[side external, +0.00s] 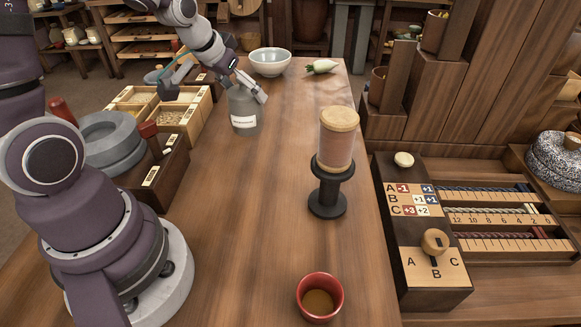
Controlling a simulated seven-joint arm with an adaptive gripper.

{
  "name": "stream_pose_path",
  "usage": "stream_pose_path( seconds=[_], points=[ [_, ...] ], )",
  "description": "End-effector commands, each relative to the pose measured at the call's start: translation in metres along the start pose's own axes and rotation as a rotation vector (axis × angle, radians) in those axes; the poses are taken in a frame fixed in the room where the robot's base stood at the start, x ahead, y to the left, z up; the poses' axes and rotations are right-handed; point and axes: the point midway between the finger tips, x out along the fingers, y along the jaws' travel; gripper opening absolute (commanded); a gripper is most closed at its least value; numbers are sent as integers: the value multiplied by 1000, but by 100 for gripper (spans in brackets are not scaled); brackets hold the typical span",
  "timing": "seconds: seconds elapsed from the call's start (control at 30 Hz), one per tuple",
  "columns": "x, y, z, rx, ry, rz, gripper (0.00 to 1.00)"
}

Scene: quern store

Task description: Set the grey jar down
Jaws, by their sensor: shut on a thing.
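The grey jar (244,112) is a squat, translucent grey vessel with a white label, upright towards the far left side of the table. My gripper (249,86) is at the top of the jar, shut on it. The jar's base looks at or very close to the wooden tabletop (240,200); I cannot tell whether it touches. The jar's upper part is partly hidden by the gripper fingers.
A pale bowl (270,63) and a white radish (321,67) stand behind the jar. Divided wooden boxes (185,118) are to its left. A lidded cylinder (337,140) on a black stand (327,203) is to the right, and a red cup (320,296) is in front. Mid-table is clear.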

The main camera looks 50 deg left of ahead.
Motion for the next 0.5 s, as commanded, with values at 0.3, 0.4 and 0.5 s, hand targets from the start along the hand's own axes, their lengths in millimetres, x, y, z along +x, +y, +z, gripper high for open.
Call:
stream_pose_path(
  seconds=[0.3, 0.4, 0.5],
  points=[
    [45, -8, 27, 3, -7, 0, 27],
    [59, -8, 36, 2, -4, -1, 27],
    [66, -8, 40, 2, 1, -2, 27]
  ],
)
